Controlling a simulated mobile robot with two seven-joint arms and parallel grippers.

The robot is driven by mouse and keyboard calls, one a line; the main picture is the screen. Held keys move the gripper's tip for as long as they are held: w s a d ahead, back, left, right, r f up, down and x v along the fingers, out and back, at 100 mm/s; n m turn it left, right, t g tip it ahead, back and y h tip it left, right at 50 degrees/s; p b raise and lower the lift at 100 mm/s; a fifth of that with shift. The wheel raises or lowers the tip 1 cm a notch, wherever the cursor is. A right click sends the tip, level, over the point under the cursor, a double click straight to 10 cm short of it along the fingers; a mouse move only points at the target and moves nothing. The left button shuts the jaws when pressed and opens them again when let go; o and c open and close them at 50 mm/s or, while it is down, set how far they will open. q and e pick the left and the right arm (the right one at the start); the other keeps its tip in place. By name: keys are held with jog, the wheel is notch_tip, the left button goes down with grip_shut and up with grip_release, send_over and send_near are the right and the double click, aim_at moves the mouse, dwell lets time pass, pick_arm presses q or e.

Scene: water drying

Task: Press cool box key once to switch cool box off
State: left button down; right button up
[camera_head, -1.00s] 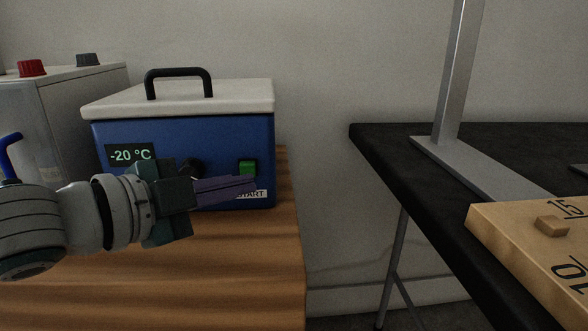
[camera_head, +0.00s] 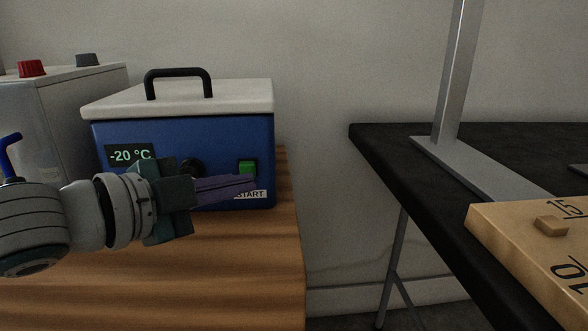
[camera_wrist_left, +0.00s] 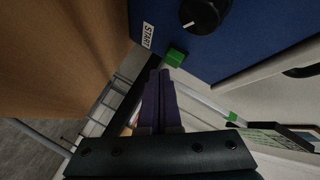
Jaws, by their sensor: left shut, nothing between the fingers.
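The cool box (camera_head: 230,138) is blue with a white lid and a black handle. It stands on the wooden table, and its display (camera_head: 130,153) reads -20 °C. Its green key (camera_head: 247,167) is on the right of the front, above a START label (camera_head: 250,194); in the left wrist view the key (camera_wrist_left: 175,57) sticks out beside the label. My left gripper (camera_head: 254,184) is shut and empty, its purple fingers pointing right, just below the key in the head view. In the wrist view the fingertips (camera_wrist_left: 160,75) appear close to the key; contact cannot be told. My right gripper is not in view.
A pale box (camera_head: 70,90) with red and grey knobs stands left of the cool box. The wooden table (camera_head: 200,290) is clear in front. Across a gap at right is a black table (camera_head: 400,160) with a metal stand and a wooden block marked with numbers.

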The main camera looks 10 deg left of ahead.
pick_arm(q)
jog(key=shift+w, duration=0.25)
jog(key=shift+w+a, duration=0.2)
jog(key=shift+w, duration=0.3)
dwell(0.7)
jog(key=shift+s, duration=0.1)
jog(key=shift+s+d+p, duration=0.25)
jog(key=shift+s+p, duration=0.25)
jog(key=shift+s, duration=0.3)
jog(key=shift+s+d+r+p, duration=0.1)
jog(key=shift+s+d+p, duration=0.1)
jog(key=shift+s+p, duration=0.25)
jog(key=shift+s+d+p, duration=0.25)
jog(key=shift+s+p, duration=0.15)
jog(key=shift+s, duration=0.6)
jog(key=shift+s+d+p, duration=0.25)
jog(key=shift+s+p, duration=0.1)
jog(key=shift+s, duration=0.6)
